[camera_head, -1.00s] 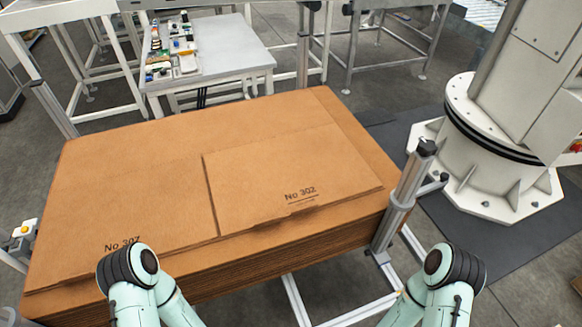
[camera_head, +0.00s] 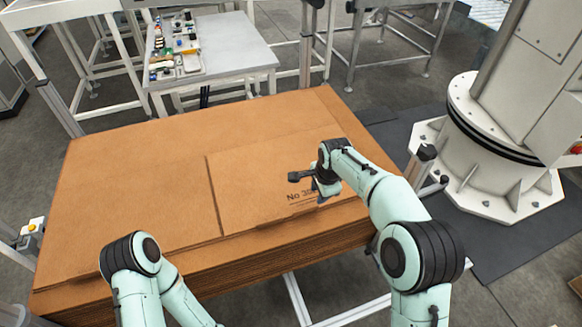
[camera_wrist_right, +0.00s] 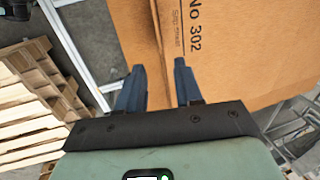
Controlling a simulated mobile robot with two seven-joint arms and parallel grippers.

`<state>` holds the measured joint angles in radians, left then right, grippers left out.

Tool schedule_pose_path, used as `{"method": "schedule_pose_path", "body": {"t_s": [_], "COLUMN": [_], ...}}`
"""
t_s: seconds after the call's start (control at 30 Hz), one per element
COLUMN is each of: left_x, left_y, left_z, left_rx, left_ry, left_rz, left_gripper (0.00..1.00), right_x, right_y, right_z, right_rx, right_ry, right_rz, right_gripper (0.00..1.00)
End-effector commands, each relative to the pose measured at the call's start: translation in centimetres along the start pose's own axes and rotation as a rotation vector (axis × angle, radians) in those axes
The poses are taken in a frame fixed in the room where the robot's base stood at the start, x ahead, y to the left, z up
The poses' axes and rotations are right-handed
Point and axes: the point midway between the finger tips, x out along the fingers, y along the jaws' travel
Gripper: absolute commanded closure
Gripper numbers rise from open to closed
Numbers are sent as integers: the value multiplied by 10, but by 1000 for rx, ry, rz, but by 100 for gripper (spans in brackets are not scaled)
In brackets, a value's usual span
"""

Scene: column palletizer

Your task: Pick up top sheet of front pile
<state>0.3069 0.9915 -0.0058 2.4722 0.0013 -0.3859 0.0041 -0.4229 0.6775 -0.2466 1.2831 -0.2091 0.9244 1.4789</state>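A tall pile of brown cardboard sheets (camera_head: 120,190) fills the middle of the head view. A smaller sheet printed "No 302" (camera_head: 250,185) lies on top at the right, and its printing also shows in the right wrist view (camera_wrist_right: 225,45). My right gripper (camera_head: 307,187) is over this sheet near its printed front edge. In the right wrist view the two fingers of the right gripper (camera_wrist_right: 158,80) are apart with nothing between them, and the sheet edges run beyond them. Whether they touch the sheet I cannot tell. My left arm shows at the lower left, its gripper out of view.
A grey table (camera_head: 235,60) with small items is behind the pile. A white robot base (camera_head: 490,150) stands at the right. Wooden pallets (camera_wrist_right: 30,100) show in the right wrist view.

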Motion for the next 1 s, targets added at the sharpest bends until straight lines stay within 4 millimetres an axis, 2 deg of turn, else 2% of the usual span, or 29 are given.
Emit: {"method": "schedule_pose_path", "body": {"t_s": [0.03, 0.1, 0.4, 0.67, 1.0], "left_x": [0, 0, -1, -3, -12], "left_y": [0, 0, 1, 2, 7], "left_z": [0, 0, 0, -1, -7], "left_rx": [0, 0, 0, 1, 4], "left_ry": [0, -1, -1, 1, 9], "left_rz": [0, 0, 0, 1, 4], "left_gripper": [100, 100, 100, 100, 100], "right_x": [-6, -3, 54, 76, 120], "right_y": [-3, -4, -3, -3, 0], "right_z": [1, 1, 1, 0, -1], "right_rx": [13, 24, 23, 23, 22], "right_ry": [5, 7, 6, 5, 5], "right_rz": [-3, -2, 0, -1, -2], "right_gripper": [65, 65, 65, 65, 65]}}
